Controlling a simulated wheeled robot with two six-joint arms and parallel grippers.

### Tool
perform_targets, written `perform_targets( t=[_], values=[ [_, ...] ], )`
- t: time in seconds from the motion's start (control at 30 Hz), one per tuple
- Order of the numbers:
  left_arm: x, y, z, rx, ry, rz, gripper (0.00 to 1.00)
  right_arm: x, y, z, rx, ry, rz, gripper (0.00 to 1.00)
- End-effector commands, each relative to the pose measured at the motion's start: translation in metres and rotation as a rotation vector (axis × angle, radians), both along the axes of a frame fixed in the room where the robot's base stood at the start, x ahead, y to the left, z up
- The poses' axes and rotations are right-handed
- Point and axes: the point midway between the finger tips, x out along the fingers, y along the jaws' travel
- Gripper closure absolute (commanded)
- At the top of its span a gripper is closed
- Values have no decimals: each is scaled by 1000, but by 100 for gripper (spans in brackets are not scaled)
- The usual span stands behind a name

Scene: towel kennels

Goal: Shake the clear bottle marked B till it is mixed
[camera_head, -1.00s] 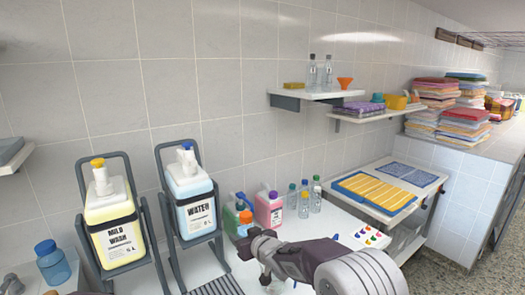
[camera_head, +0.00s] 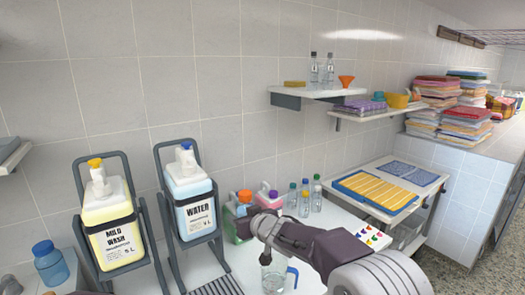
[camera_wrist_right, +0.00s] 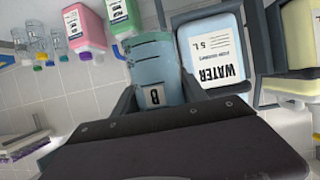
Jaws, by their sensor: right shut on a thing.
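The clear bottle marked B (camera_wrist_right: 153,68) shows in the right wrist view with pale blue contents and a white B label. My right gripper (camera_wrist_right: 157,96) is shut on it, one finger on each side. The end of the bottle towards my gripper is hidden behind the gripper body. In the head view my right wrist (camera_head: 268,228) is held above the bench, in front of the coloured containers, and I cannot make out the bottle there.
The WATER jug (camera_head: 190,196) and MILD WASH jug (camera_head: 113,226) stand in racks to the left. A clear measuring jug (camera_head: 273,275) stands below my right arm. Several small capped bottles (camera_head: 304,203) stand behind it. A wall shelf (camera_head: 310,93) is above.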

Motion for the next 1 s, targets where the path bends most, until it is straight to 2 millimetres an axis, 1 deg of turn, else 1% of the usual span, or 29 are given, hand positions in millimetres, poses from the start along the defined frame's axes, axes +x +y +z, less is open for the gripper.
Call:
perform_targets(
  t=[0.03, 0.07, 0.13, 0.17, 0.2, 0.23, 0.27, 0.3, 0.37, 0.43, 0.47, 0.53, 0.57, 0.67, 1.0],
  values=[
    [0, 0, -1, 0, 0, 0, 29, 0, 0, -5, 0, 7, 0, 100],
    [0, 0, -1, 0, 0, 0, 29, -1, 0, -15, 0, 14, 1, 100],
    [0, 0, -1, 0, 0, 0, 29, -2, -1, -54, -1, 21, -3, 100],
    [0, 0, -1, 0, 0, 0, 29, -2, 0, -68, -3, 19, -1, 100],
    [0, 0, 0, 0, 0, 0, 29, -1, 0, -68, 1, 9, -1, 100],
    [0, 0, 0, 0, 0, 0, 29, 0, 0, -62, 1, 2, 0, 100],
    [0, 0, 0, 0, 0, 0, 29, 1, 1, -39, 5, -11, 3, 100],
    [0, 0, 0, 0, 0, 0, 29, 1, 0, -8, 3, -18, 1, 100],
    [0, 0, -1, 0, 0, 0, 29, 0, 0, -1, -1, -4, 2, 100],
    [0, 0, -1, 0, 0, 0, 29, 0, 0, -5, 0, 7, 0, 100],
    [0, 0, -1, 0, 0, 0, 29, -1, 0, -15, 0, 14, 1, 100],
    [0, 0, -1, 0, 0, 0, 29, -2, -1, -54, -1, 21, -3, 100],
    [0, 0, -1, 0, 0, 0, 29, -2, 0, -68, -3, 19, -1, 100],
    [0, 0, 0, 0, 0, 0, 29, 0, 0, -63, 1, 3, 0, 100],
    [0, 0, 0, 0, 0, 0, 29, 0, 0, -64, 1, 4, 1, 100]
  ],
)
